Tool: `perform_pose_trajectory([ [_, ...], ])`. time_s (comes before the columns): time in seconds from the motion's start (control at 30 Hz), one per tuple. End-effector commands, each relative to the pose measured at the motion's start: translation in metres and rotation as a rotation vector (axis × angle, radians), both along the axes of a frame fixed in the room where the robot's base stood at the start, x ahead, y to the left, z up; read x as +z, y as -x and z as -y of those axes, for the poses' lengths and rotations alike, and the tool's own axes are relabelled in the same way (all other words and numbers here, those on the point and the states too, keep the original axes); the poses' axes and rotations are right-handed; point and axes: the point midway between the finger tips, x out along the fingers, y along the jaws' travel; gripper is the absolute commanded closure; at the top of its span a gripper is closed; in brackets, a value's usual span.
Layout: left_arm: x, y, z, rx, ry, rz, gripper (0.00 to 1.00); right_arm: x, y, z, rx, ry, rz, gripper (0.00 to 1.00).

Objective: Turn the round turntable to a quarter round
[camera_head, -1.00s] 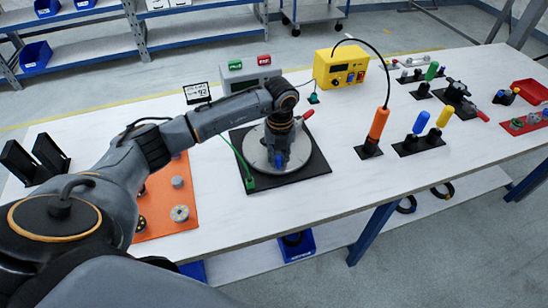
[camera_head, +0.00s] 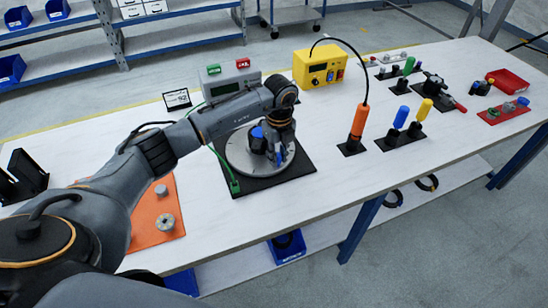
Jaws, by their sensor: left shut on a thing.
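The round turntable (camera_head: 238,160) is a grey disc on a black square base (camera_head: 291,169) on the white table. A dark block with a blue top (camera_head: 257,132) stands on the disc, partly behind my gripper. My left gripper (camera_head: 280,154) reaches down over the right part of the disc, with its fingers at a part on the turntable. It is shut on that part, which the fingers and wrist mostly hide. My left forearm crosses the picture from the lower left and covers the far edge of the disc. My right gripper is not in view.
A green cable (camera_head: 222,165) runs along the base's left side. A grey box with red and green buttons (camera_head: 231,80) and a yellow box (camera_head: 321,68) stand behind. An orange handle (camera_head: 358,122) stands right of the turntable. An orange mat (camera_head: 150,232) lies left.

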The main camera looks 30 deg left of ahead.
Motion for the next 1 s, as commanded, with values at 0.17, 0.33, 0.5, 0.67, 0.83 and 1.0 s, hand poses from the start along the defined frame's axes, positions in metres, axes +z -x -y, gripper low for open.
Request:
perform_pose_trajectory([
  [0.17, 0.001, -0.010, 0.004, 0.088, 0.001, 0.005, 1.00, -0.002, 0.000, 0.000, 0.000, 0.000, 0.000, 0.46],
  [0.33, 0.002, -0.018, 0.007, 0.173, 0.001, 0.006, 1.00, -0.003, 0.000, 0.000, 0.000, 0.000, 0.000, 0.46],
  [0.5, 0.001, -0.025, 0.008, 0.259, 0.002, 0.006, 1.00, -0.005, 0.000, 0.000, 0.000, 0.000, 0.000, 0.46],
  [0.67, 0.002, -0.033, 0.010, 0.337, 0.002, 0.007, 1.00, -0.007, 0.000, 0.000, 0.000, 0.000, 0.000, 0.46],
  [0.83, 0.002, -0.040, 0.010, 0.412, 0.002, 0.006, 1.00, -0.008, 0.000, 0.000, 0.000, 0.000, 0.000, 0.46],
  [1.0, 0.002, -0.045, 0.010, 0.471, 0.001, 0.005, 1.00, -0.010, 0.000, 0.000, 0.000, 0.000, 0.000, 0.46],
])
